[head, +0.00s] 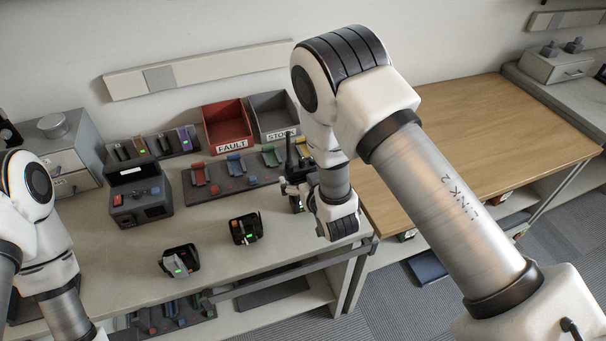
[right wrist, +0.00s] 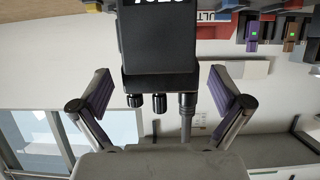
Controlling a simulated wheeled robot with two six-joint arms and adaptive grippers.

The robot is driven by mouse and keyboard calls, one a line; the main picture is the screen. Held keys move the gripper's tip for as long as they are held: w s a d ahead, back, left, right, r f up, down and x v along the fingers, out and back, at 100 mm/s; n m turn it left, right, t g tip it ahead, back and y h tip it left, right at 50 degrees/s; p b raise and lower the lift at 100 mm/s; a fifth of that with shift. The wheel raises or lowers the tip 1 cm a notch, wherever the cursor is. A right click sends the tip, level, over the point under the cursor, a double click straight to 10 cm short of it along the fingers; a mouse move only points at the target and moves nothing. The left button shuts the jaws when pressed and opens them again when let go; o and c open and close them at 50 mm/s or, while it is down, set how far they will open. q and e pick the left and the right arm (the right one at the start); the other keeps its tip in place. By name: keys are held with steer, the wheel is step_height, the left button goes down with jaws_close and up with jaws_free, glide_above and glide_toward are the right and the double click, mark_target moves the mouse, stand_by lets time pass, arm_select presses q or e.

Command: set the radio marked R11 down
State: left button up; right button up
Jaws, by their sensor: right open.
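A dark handheld radio (head: 289,152) with a raised antenna stands upright near the right end of the grey worktable (head: 215,285). In the right wrist view the black radio (right wrist: 158,45) appears upside down, its knobs and antenna toward my palm; white characters on it are cut off and I cannot read R11. My right gripper (right wrist: 158,92) is open, its purple-padded fingers on either side of the radio with gaps to its body. In the head view the right gripper (head: 292,188) is partly hidden by my wrist. What the radio's base rests on is hidden. My left gripper is out of view.
Behind are a red FAULT bin (head: 228,125), a grey STOCK bin (head: 272,115), a tray of coloured parts (head: 237,190) and a dark device (head: 140,205). A wooden table (head: 480,130) adjoins right.

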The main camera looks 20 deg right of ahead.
steer(key=p+v, duration=0.4)
steer(key=v, duration=0.8)
steer(key=s+d+f+g+h, duration=0.1)
steer(key=s+d+f+g, duration=0.4)
steer(key=s+f+g, duration=0.5)
steer(key=s+d+f+g, duration=0.1)
steer(key=s+f+g, duration=0.2)
steer(key=s, duration=1)
step_height(320, 180, down, 3)
steer(key=shift+s+f+m+g+y, duration=0.25)
steer(key=shift+s+m+g+y, duration=0.05)
steer(key=shift+s+y, duration=0.1)
